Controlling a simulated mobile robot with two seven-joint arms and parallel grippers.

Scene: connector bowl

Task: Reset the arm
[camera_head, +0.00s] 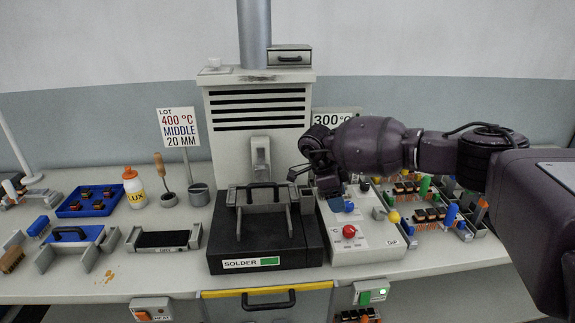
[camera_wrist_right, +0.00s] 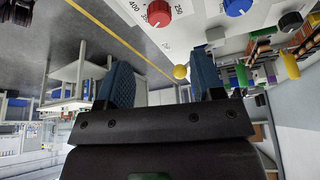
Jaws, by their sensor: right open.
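My right arm comes in from the right in the head view, dark purple-brown and bent. Its right gripper (camera_head: 318,181) hangs over the boundary between the black solder unit (camera_head: 270,240) and the white control panel (camera_head: 375,250). In the right wrist view the gripper (camera_wrist_right: 163,80) shows two blue ribbed fingers set apart, with nothing held between them. The red knob (camera_head: 349,231) is on the control panel and shows large in the wrist view. My left gripper is in neither view.
A tall white vented unit (camera_head: 258,140) stands behind the solder unit. Right of the panel are boards with coloured parts (camera_head: 425,208). Left are a blue tray (camera_head: 90,200), a yellow-white bottle (camera_head: 134,189) and a black plate (camera_head: 162,239).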

